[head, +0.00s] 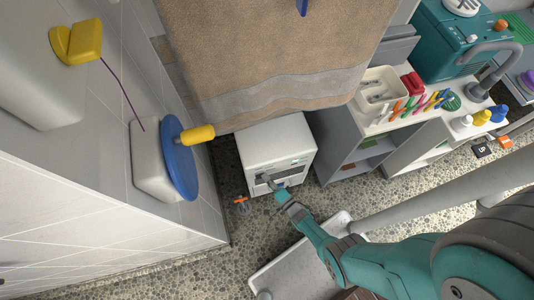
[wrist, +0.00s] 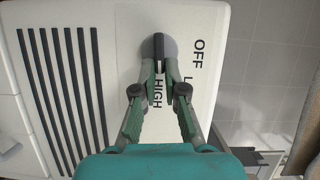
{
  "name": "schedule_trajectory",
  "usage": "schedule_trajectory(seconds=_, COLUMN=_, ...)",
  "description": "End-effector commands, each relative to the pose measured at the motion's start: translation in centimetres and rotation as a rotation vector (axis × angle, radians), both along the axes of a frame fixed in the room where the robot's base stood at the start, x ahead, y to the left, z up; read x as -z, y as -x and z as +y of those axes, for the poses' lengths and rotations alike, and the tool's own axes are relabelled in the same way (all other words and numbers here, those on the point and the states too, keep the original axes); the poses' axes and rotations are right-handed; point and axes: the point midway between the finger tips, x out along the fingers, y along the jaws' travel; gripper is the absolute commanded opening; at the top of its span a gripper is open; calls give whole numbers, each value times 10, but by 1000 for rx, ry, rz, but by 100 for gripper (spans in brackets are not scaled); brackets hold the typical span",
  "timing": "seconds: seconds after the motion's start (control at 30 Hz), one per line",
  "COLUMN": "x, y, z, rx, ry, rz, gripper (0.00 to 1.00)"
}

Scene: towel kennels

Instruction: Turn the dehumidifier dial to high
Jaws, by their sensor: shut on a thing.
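The dehumidifier (head: 277,139) is a white box on the pebbled floor below a hanging towel. In the wrist view its panel (wrist: 118,60) has dark vent slots at left and the words OFF, HIGH and a partly hidden word starting with L. The dial (wrist: 159,46) is a round grey disc with a dark raised bar. The bar lies along the picture's vertical, its lower end towards HIGH. Which end is the pointer I cannot tell. My gripper (wrist: 159,72) is shut on the dial's bar. In the head view my gripper (head: 272,184) is at the dehumidifier's front.
A large beige towel (head: 270,50) hangs just above the dehumidifier. A blue disc with a yellow handle (head: 197,133) sticks out from the left wall. A grey shelf unit (head: 340,135) stands close at right. A white tray (head: 275,268) lies on the floor under my arm.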

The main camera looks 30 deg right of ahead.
Motion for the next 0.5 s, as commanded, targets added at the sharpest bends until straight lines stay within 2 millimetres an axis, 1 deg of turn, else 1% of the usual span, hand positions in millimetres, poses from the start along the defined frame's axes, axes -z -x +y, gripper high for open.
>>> schedule_trajectory(seconds=0.2, x=1, y=-1, z=-2, rx=6, ry=-55, rz=-16, gripper=0)
schedule_trajectory(seconds=0.5, x=2, y=-1, z=-2, rx=8, ry=-86, rz=-28, gripper=0)
